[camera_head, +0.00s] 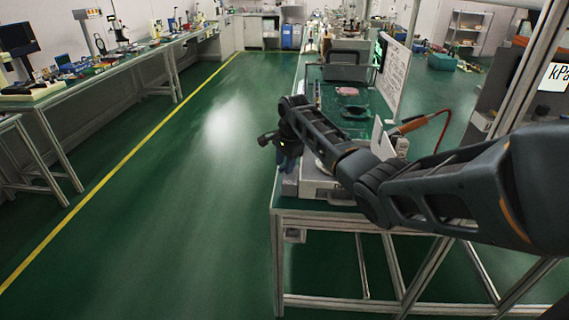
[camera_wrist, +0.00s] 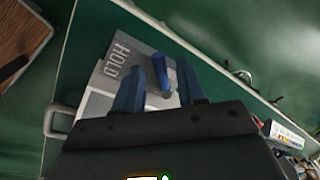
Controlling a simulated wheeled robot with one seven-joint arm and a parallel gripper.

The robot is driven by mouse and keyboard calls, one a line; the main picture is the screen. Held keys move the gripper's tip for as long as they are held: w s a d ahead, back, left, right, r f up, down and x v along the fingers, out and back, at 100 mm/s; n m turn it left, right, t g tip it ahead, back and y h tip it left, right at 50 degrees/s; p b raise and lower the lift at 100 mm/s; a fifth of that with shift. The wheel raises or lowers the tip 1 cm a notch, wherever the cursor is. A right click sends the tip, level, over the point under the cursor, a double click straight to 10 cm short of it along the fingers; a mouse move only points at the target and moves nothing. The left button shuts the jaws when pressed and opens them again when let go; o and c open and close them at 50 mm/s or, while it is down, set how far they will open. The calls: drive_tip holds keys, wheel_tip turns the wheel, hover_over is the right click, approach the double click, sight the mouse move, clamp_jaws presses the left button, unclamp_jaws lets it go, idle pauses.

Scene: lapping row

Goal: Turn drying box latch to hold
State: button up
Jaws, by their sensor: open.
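The drying box shows in the wrist view as a pale grey top (camera_wrist: 100,82) with the word HOLD on a grey label (camera_wrist: 122,56). The latch, a blue rounded lever (camera_wrist: 158,72), stands up beside the label, with a grey base partly hidden below it. My gripper (camera_wrist: 161,66) is open, its two blue fingers on either side of the lever with visible gaps. I cannot tell how deep the fingers reach around it. In the head view my gripper (camera_head: 284,160) hangs over the left front of the bench, by a light grey box (camera_head: 326,188).
The green bench top (camera_head: 375,100) carries a pink item (camera_head: 347,91) and equipment farther back. An orange-handled tool (camera_head: 411,125) with a red cable is near my arm. The floor to the left is clear.

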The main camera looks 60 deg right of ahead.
drive_tip(key=shift+f, duration=0.2)
drive_tip(key=shift+c, duration=0.2)
clamp_jaws()
idle(0.4)
drive_tip(key=shift+s+a+r+n+p, duration=0.15)
drive_tip(key=shift+s+n+p, duration=0.1)
drive_tip(key=shift+n+p, duration=0.6)
drive_tip(key=n, duration=0.1)
drive_tip(key=s+n, duration=0.1)
drive_tip(key=shift+n+y+p, duration=0.35)
drive_tip(key=shift+y+p, duration=0.05)
drive_tip(key=shift+s+d+n+y+p, duration=0.2)
drive_tip(key=shift+s+n, duration=0.15)
drive_tip(key=shift+n, duration=0.85)
drive_tip(key=shift+s+d+n+y+p, duration=0.1)
drive_tip(key=shift+s+d+n+y, duration=0.2)
drive_tip(key=shift+n, duration=0.9)
drive_tip(key=shift+s+a, duration=0.1)
drive_tip(key=shift+a, duration=0.05)
